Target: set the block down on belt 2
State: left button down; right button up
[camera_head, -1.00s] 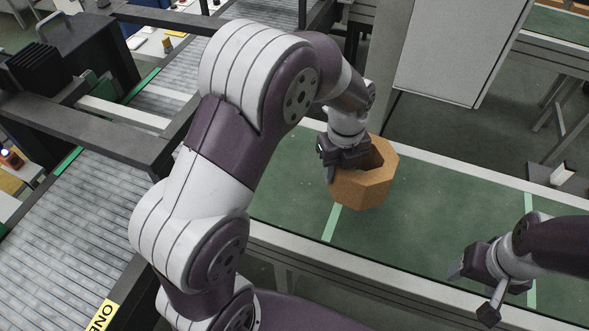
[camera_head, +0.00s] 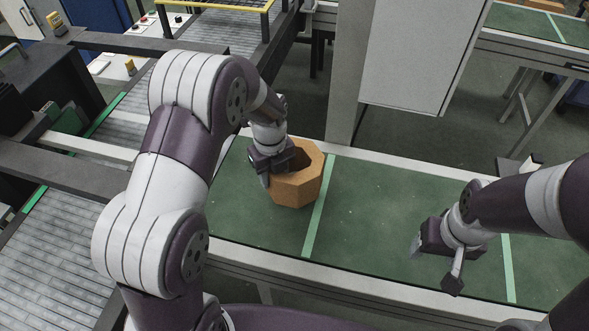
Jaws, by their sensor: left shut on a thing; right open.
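An orange-brown, many-sided hollow block (camera_head: 297,185) is at the left part of a green belt (camera_head: 375,220), just left of a pale green stripe. My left gripper (camera_head: 268,175) is shut on its left wall. I cannot tell whether the block touches the belt or is slightly above it. My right gripper (camera_head: 418,246) is open and empty, over the belt's right part, left of a second stripe. I cannot see a number on this belt.
A grey roller conveyor (camera_head: 60,250) runs along the left, with dark frame bars across it. A grey cabinet (camera_head: 415,55) stands behind the green belt. The belt between the two stripes is mostly clear.

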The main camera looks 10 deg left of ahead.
pick_arm(q)
jog(key=shift+w+a+f, duration=0.15)
jog(key=shift+a+f, duration=0.3)
jog(key=shift+a, duration=0.2)
notch_tip(320, 180, down, 3)
jog(key=shift+d+f+p, duration=0.1)
jog(key=shift+f+p, duration=0.05)
jog(key=shift+p, duration=0.3)
jog(key=shift+f, duration=0.25)
jog(key=shift+f, duration=0.15)
jog(key=c, duration=0.6)
grip_release()
